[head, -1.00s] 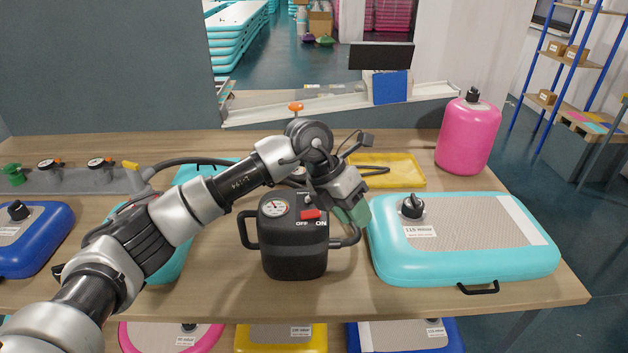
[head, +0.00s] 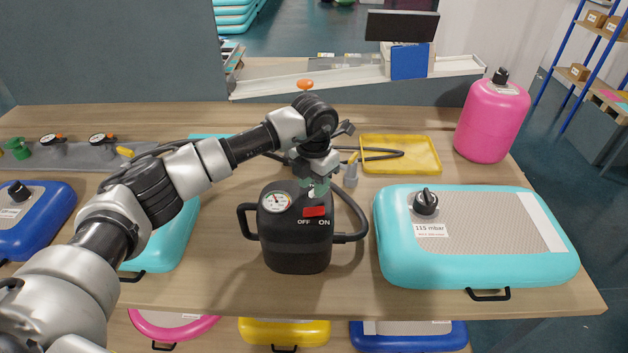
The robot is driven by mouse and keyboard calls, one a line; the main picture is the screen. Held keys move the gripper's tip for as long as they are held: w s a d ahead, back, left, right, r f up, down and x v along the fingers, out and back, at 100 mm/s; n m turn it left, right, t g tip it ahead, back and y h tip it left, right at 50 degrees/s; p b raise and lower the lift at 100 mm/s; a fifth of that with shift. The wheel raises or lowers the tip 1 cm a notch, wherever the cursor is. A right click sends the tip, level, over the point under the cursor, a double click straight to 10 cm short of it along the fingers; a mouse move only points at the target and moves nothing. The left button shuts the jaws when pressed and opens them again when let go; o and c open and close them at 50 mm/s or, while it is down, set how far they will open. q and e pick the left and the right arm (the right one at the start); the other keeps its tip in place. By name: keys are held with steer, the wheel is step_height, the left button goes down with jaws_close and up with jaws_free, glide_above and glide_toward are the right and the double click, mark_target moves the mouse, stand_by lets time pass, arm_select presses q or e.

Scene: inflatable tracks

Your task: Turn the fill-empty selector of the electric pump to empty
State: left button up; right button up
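The black electric pump (head: 296,250) stands upright on the wooden table. Its front shows a round white gauge (head: 277,202) and a red switch (head: 314,211) above the OFF and ON labels. My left gripper (head: 314,188) points down at the top of the pump, just behind the red switch. The gripper and wrist cover that part of the pump top, and I cannot make out the fill-empty selector or whether the fingers touch it. The fingers are too small and hidden to tell open from shut. My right gripper is not in view.
A turquoise inflatable track (head: 480,270) with a black valve lies right of the pump. A black hose (head: 352,212) loops from the pump's right side. A yellow tray (head: 425,155) and a pink canister (head: 492,120) are behind. The table front before the pump is clear.

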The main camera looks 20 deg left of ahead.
arm_select(q)
steer(key=shift+s+f, duration=0.2)
steer(key=shift+f, duration=0.35)
steer(key=shift+w, duration=0.1)
steer(key=shift+c, duration=1.1)
jaws_close()
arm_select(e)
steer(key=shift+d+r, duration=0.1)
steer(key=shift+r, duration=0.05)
